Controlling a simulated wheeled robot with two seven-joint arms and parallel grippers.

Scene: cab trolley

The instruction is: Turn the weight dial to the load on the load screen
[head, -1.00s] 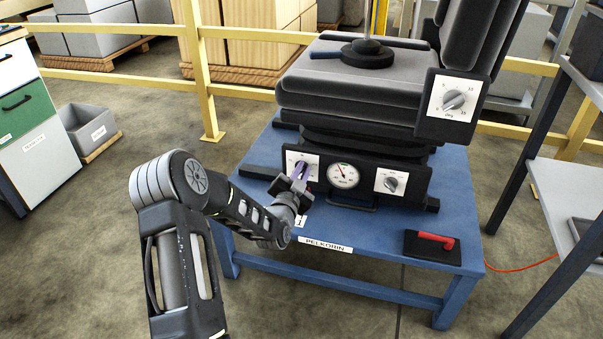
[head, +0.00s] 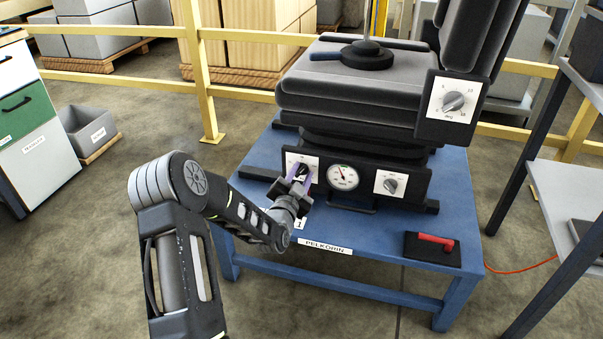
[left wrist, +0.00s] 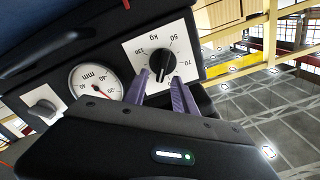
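The weight dial (head: 303,169) is a black knob on a white plate at the left of the seat's front panel. The left wrist view shows it close up (left wrist: 163,66), with "kg" and numbers such as 50, 70 and 130 around it. My left gripper (head: 298,181) is at the dial with its purple fingers apart. In the left wrist view the fingertips (left wrist: 160,76) are on either side of the knob, with no clear grip on it. I cannot make out a load screen in these views. My right gripper is out of view.
A gauge marked mm (head: 342,177) and another dial (head: 391,184) sit right of the weight dial. A third dial (head: 453,102) is on the upper side box. A red handle (head: 435,239) lies on the blue table (head: 375,262). A shelf rack stands at right.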

